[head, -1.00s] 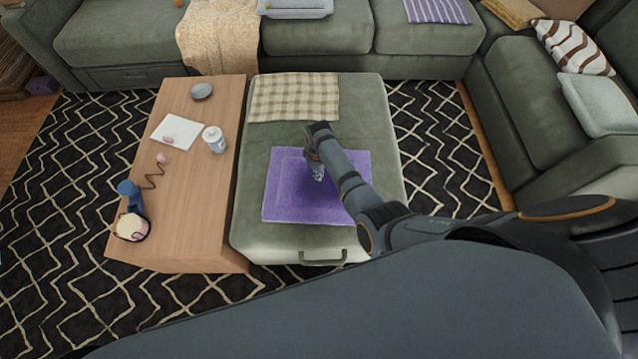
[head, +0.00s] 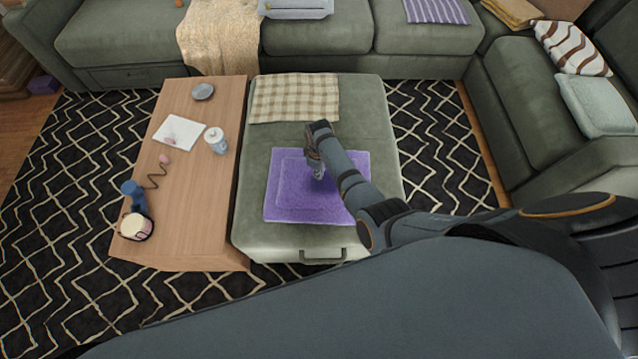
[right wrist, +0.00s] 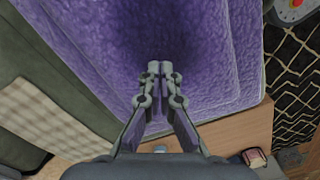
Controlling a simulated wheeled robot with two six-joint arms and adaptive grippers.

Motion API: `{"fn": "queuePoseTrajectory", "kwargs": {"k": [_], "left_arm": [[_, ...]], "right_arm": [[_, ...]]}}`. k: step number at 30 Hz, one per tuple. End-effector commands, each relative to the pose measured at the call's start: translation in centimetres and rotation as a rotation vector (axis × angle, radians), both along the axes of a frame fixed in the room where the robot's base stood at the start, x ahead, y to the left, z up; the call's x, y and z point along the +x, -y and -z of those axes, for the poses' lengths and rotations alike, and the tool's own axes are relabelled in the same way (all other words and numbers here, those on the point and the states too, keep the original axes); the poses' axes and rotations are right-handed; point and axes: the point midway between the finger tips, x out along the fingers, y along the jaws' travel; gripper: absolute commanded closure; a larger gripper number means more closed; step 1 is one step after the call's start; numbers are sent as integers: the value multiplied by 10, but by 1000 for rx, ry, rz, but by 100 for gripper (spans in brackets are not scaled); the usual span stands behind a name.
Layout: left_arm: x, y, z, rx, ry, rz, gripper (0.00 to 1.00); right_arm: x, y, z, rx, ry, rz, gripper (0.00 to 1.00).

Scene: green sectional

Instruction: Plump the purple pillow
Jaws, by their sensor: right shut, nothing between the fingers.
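The purple pillow (head: 290,207) lies flat on the green ottoman (head: 372,114), near its front. It fills much of the right wrist view (right wrist: 215,75), with a dark shaded patch just past the fingertips. My right gripper (head: 318,174) points down over the middle of the pillow. In the right wrist view its fingers (right wrist: 160,68) are closed together with nothing between them, against or close above the purple surface; I cannot tell whether they touch it. My left gripper is not in view.
A wooden coffee table (head: 190,235) stands left of the ottoman with a white bottle (head: 216,140), a grey dish (head: 202,91) and a blue-handled item (head: 134,194). A checkered cloth (head: 295,97) lies at the ottoman's back. Sofas (head: 318,38) border the back and right.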

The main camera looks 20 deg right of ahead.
Motion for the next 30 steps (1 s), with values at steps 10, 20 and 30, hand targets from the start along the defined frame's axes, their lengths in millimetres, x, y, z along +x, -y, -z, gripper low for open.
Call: {"fn": "queuePoseTrajectory", "kwargs": {"k": [10, 20, 30], "left_arm": [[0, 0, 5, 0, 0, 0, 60], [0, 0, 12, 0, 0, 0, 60], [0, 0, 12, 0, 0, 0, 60]], "right_arm": [[1, 0, 6, 0, 1, 0, 100], [0, 0, 16, 0, 0, 0, 100], [0, 0, 17, -1, 1, 0, 100]]}}
